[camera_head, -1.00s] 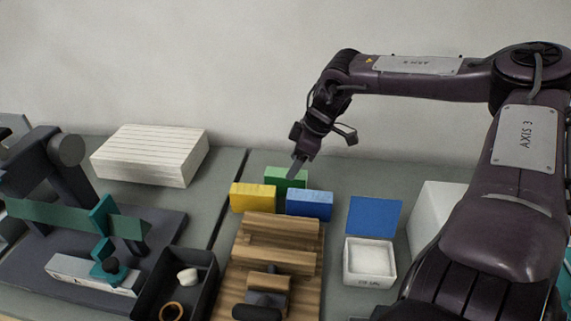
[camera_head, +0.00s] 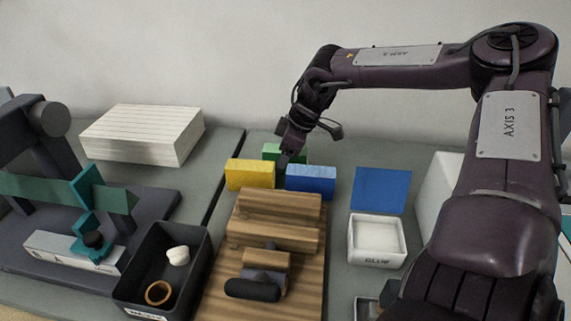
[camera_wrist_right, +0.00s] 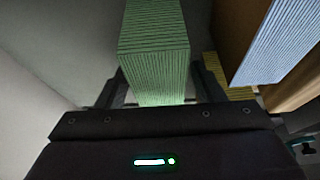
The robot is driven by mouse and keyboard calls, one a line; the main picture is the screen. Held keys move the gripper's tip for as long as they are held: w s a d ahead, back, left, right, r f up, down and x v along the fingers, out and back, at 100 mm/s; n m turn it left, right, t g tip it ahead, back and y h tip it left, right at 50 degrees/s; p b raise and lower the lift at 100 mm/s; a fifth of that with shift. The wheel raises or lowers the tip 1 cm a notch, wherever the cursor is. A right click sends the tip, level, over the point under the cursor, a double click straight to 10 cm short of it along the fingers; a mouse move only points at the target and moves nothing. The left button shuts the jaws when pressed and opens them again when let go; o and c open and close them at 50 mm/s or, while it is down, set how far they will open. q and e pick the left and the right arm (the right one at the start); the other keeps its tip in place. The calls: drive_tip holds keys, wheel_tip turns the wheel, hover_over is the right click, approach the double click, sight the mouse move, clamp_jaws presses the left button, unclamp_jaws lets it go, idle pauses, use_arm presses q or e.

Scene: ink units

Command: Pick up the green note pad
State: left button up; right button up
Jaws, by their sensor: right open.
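The green note pad (camera_head: 270,151) stands behind the yellow and blue pads in the head view, partly hidden by my right gripper and those pads. My right gripper (camera_head: 285,160) points down at it and is open. In the right wrist view the green pad (camera_wrist_right: 153,62) shows its ridged page edges and reaches down between the two spread fingers of the right gripper (camera_wrist_right: 163,88). Whether a finger touches it I cannot tell. My left gripper is not in view.
A yellow pad (camera_head: 250,174) and a blue pad (camera_head: 310,180) stand close in front. Nearer is a wooden rack (camera_head: 272,221). A white box with a blue lid (camera_head: 381,190) is at right; a dark tray (camera_head: 130,285) and white paper stack (camera_head: 142,135) are at left.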

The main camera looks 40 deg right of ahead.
drive_tip(key=shift+f+b, duration=0.2)
drive_tip(key=shift+b, duration=0.1)
idle(0.5)
drive_tip(key=c, duration=1.1)
